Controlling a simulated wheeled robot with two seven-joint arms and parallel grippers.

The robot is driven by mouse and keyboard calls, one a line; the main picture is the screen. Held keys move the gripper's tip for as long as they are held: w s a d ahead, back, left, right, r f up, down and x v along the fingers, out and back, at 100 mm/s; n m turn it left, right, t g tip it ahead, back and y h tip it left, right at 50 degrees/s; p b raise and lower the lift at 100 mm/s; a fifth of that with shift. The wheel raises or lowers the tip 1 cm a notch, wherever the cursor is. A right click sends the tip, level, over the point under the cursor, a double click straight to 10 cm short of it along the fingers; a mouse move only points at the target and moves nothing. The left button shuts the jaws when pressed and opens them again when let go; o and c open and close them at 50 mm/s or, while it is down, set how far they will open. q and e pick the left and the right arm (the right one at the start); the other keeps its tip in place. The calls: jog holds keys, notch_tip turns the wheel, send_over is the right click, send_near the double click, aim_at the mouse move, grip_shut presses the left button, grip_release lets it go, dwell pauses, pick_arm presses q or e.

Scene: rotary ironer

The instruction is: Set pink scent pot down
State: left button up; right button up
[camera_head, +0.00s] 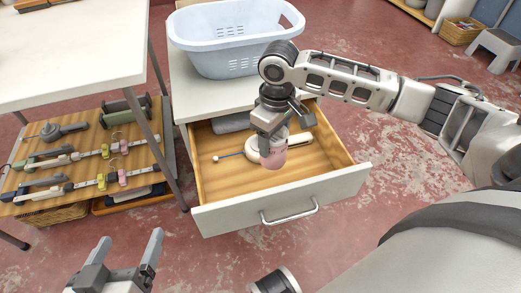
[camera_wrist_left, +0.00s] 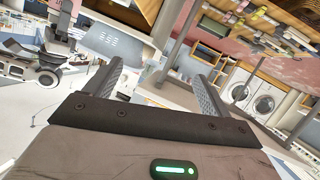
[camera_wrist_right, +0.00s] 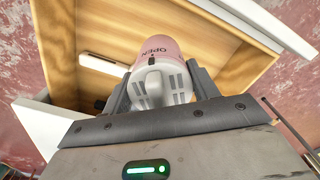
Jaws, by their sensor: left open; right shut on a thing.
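The pink scent pot (camera_head: 273,158) is in my right gripper (camera_head: 270,132), over the open drawer (camera_head: 205,180). In the right wrist view, the pot (camera_wrist_right: 157,50) has a pink body marked "OPEN" and a white slotted part, and sits between the two fingers (camera_wrist_right: 160,88). Whether its far end touches the drawer floor I cannot tell. My left gripper (camera_head: 120,262) is open and empty at the lower left, in front of the drawer; it also shows open in the left wrist view (camera_wrist_left: 158,88).
A pale blue basket (camera_head: 230,40) stands on the cabinet top. A white table (camera_head: 80,50) with a loaded wooden shelf (camera_head: 90,165) is at left.

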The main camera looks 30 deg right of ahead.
aim_at(273, 162)
notch_tip(273, 162, down, 5)
jog(key=shift+s+b, duration=0.15)
jog(key=shift+b, duration=0.85)
notch_tip(273, 162, down, 4)
jog(key=shift+b, duration=1)
jog(key=shift+f, duration=0.15)
pick_arm(q)
jog(key=shift+w+d+r+n+t+h, duration=0.1)
jog(key=shift+d+r+n+t+h, duration=0.5)
jog(key=shift+d+r+t+h, duration=0.15)
jog(key=shift+a+r, duration=0.1)
jog(key=shift+a, duration=0.05)
pick_arm(e)
jog(key=o, duration=1)
pick_arm(q)
jog(key=shift+f, duration=0.2)
